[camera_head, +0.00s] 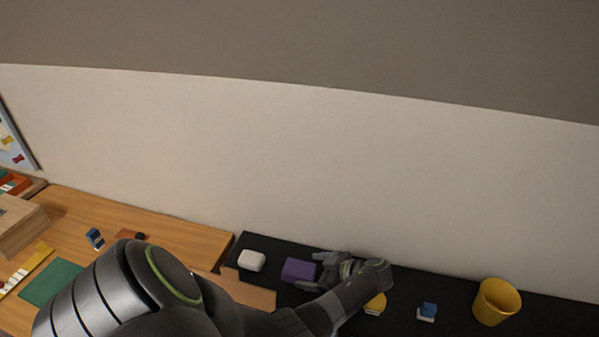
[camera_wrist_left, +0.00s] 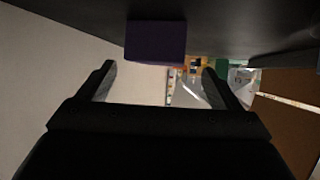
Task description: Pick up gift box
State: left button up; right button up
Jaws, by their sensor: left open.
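The gift box seems to be the purple box (camera_head: 299,270) on the black surface. In the left wrist view the dark purple box (camera_wrist_left: 156,41) is at the top, in front of the fingertips and within the gap between them. My left gripper (camera_head: 310,271) is open, just right of the box in the head view, with its fingers toward it. It also shows in the left wrist view (camera_wrist_left: 158,69), with nothing held. I cannot tell if a finger touches the box. My right gripper is not in view.
On the black surface (camera_head: 555,313) are a white rounded object (camera_head: 251,260), a yellow object (camera_head: 375,304) partly behind my arm, a small blue-and-white item (camera_head: 427,312) and a yellow cup (camera_head: 496,302). A wooden desk (camera_head: 190,236) is at left. A pale wall (camera_head: 300,170) rises behind.

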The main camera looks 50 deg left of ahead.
aim_at(299, 269)
pick_arm(q)
jog(key=x, duration=0.3)
jog(key=shift+s+a, duration=0.1)
jog(key=shift+a, duration=0.15)
jog(key=shift+d, duration=0.1)
jog(key=c, duration=1.3)
jog(key=shift+r, duration=0.1)
